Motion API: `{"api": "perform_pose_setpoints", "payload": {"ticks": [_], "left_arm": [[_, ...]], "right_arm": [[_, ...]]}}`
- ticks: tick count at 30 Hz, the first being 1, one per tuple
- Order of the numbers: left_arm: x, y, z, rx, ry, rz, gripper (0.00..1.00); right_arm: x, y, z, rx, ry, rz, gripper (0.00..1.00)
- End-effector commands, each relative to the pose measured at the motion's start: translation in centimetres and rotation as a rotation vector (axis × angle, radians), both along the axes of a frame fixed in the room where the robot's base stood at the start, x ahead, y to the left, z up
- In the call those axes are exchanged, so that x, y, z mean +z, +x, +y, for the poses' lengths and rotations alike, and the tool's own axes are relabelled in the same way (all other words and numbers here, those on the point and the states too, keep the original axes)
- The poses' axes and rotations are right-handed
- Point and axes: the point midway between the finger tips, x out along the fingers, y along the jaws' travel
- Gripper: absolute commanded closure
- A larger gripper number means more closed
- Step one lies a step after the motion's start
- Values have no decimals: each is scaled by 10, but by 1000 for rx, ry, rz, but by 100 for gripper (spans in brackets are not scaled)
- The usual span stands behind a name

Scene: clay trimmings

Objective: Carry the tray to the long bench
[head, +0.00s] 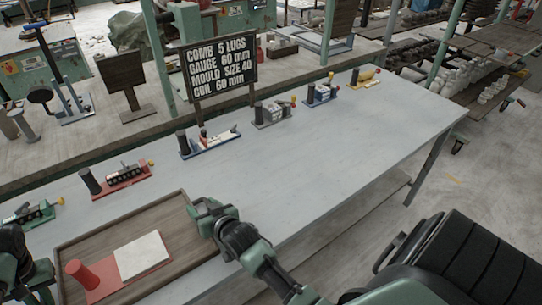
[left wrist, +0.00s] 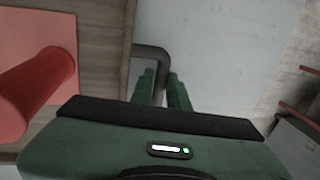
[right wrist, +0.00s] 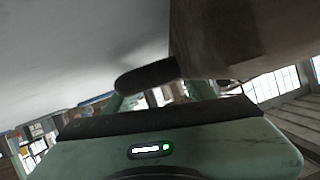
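The tray (head: 185,203) is a shallow brown wooden tray on the near left end of the grey bench. It holds a red plate with a red cylinder (head: 82,274) and a pale square slab (head: 142,256). My left gripper (left wrist: 163,92) is at the tray's left side, its fingers close together on either side of a dark curved tray handle (left wrist: 150,52). My right gripper (head: 207,212) is at the tray's right edge. In the right wrist view its fingers are wide apart, with a dark handle (right wrist: 147,76) before them; contact is unclear.
A dark ribbed chair-like object (head: 470,255) stands at the lower right. Shelves of pale pieces (head: 490,90) stand farther right.

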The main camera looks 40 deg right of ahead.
Motion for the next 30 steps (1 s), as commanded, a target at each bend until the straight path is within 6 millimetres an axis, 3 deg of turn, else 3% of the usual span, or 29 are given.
{"api": "perform_pose_setpoints", "payload": {"ticks": [2,14,17,27,30], "left_arm": [[2,0,1,1,1,-1,64],[7,1,-1,-1,-1,-3,64],[19,1,-4,-1,-2,-4,64],[93,0,-20,-1,-2,-6,64],[107,0,-20,0,4,-7,64]], "right_arm": [[1,0,-1,0,-1,1,26],[1,0,0,-1,0,1,26],[1,0,0,0,0,1,26],[1,0,0,0,0,1,26],[1,0,0,0,0,1,26]]}}
